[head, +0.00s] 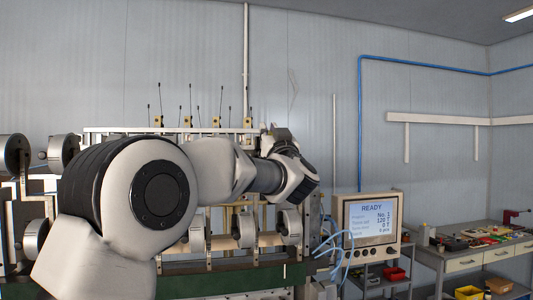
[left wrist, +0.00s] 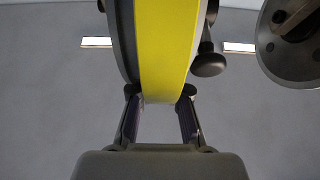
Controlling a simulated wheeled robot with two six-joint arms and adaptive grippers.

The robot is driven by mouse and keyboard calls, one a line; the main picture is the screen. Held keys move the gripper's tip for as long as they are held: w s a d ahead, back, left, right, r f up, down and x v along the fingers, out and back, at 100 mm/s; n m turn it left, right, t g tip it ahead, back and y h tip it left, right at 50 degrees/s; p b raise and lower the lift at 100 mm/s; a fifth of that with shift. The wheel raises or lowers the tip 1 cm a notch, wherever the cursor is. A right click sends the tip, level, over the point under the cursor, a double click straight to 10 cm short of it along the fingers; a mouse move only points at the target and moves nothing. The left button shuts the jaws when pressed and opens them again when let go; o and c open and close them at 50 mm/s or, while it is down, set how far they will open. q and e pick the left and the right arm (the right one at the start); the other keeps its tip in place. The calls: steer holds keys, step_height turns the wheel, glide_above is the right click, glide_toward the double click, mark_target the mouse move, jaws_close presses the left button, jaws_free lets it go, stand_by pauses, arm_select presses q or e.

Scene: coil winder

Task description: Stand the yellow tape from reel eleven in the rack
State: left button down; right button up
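The yellow tape (left wrist: 166,45) fills the upper middle of the left wrist view, seen edge-on, with a dark grey side face on its left. My left gripper (left wrist: 160,98) has a finger on each side of the tape's lower edge. The tape fills the gap, and the fingers look shut on it. In the head view my left arm reaches across to the winder, and its gripper (head: 275,133) shows small and dark above the wrist. I cannot make out the yellow tape or the rack there. My right gripper is not in view.
A dark knob (left wrist: 208,62) sits close right of the tape, and a metal disc (left wrist: 292,42) is farther right. The winder's drums (head: 244,229) stand behind my arm. A screen box (head: 367,221) reads READY. A workbench (head: 470,255) stands at the right.

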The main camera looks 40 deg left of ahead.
arm_select(q)
steer(key=shift+s+a, duration=0.3)
steer(key=shift+s, duration=0.05)
stand_by(0.6)
steer(key=c, duration=1.5)
jaws_free()
steer(key=shift+w+a+f, duration=0.1)
steer(key=shift+f, duration=0.1)
jaws_close()
steer(key=shift+r, duration=0.1)
steer(key=shift+r, duration=0.1)
